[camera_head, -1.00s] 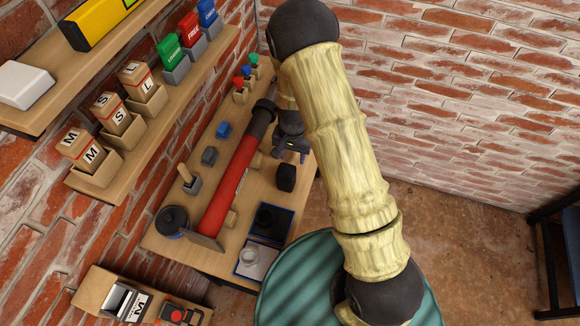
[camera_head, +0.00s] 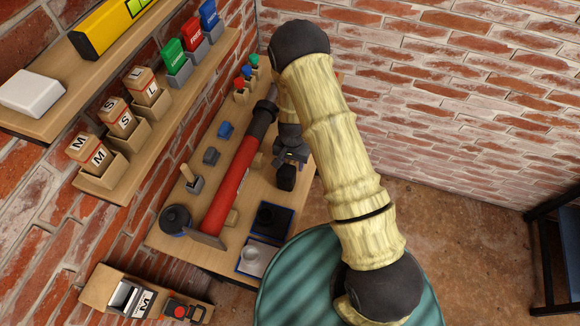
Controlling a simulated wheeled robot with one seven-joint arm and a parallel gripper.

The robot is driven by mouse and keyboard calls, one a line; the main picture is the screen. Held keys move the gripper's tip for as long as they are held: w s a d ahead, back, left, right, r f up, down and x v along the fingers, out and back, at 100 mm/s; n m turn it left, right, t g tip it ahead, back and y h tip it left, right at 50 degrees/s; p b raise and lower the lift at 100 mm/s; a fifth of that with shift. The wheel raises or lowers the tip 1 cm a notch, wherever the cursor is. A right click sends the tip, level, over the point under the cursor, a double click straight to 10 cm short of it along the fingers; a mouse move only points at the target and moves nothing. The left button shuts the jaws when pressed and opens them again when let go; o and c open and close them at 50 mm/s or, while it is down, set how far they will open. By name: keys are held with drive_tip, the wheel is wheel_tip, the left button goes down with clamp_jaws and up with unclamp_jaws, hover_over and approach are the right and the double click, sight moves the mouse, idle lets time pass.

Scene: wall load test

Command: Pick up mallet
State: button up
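My gripper (camera_head: 290,155) is over the right side of the workbench, directly above a small black block-like object (camera_head: 286,178) in the picture. The black object could be the mallet's head; its handle is not visible. The gripper overlaps its upper edge, and I cannot tell whether they touch. The fingers are too small and dark to show whether they are open. A short wooden handle (camera_head: 187,173) stands up from a small grey block (camera_head: 195,186) at the bench's left, and this could also be the mallet.
A long red tool (camera_head: 231,184) with a black end lies along the wooden bench (camera_head: 165,243), left of my gripper. A black round item (camera_head: 175,218) and blue-edged trays (camera_head: 270,219) are at the near end. Wall shelves (camera_head: 112,122) with boxes line the left.

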idle(0.3)
clamp_jaws()
wheel_tip(320, 180, up, 10)
drive_tip(key=b, duration=0.3)
idle(0.5)
idle(0.5)
